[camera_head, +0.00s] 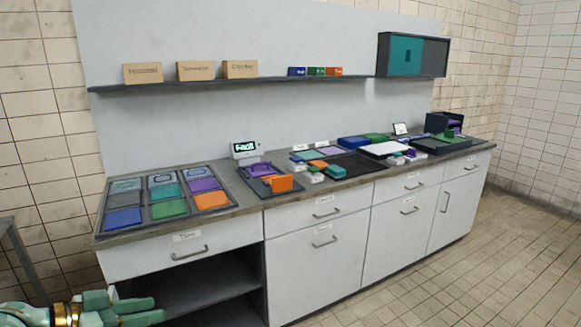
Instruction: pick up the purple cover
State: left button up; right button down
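Several purple things are on the counter, and I cannot tell which one is the cover. A flat purple piece (204,185) lies in the right column of the large sorting tray (151,228) on the left. A raised purple piece (259,169) sits in a small dark tray beside an orange piece. A pale lilac flat piece (331,151) lies farther right. My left gripper (144,309), with green fingers, is low in the bottom left corner, in front of the counter and well apart from all these. Its finger gap is unclear. My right gripper is out of view.
The counter has white drawers and doors, with an open dark compartment (207,288) below left. A small display (246,150) stands behind the small tray. A wall shelf (270,79) holds boxes. An orange piece (282,183) stands near the front edge. The tiled floor (470,265) is clear.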

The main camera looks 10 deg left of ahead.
aim_at(263, 169)
jog(key=i+z, duration=0.35)
jog(key=i, duration=0.85)
jog(key=i+j, duration=0.15)
jog(key=j, duration=0.2)
jog(key=i+j+z, duration=0.1)
jog(key=j, duration=0.25)
jog(key=i+j, duration=0.2)
jog(key=j, duration=0.15)
jog(key=i+j+z, duration=0.1)
jog(key=j, duration=0.3)
jog(key=i+j, duration=0.2)
jog(key=j, duration=0.15)
jog(key=i+j+z, duration=0.1)
jog(key=j, duration=0.6)
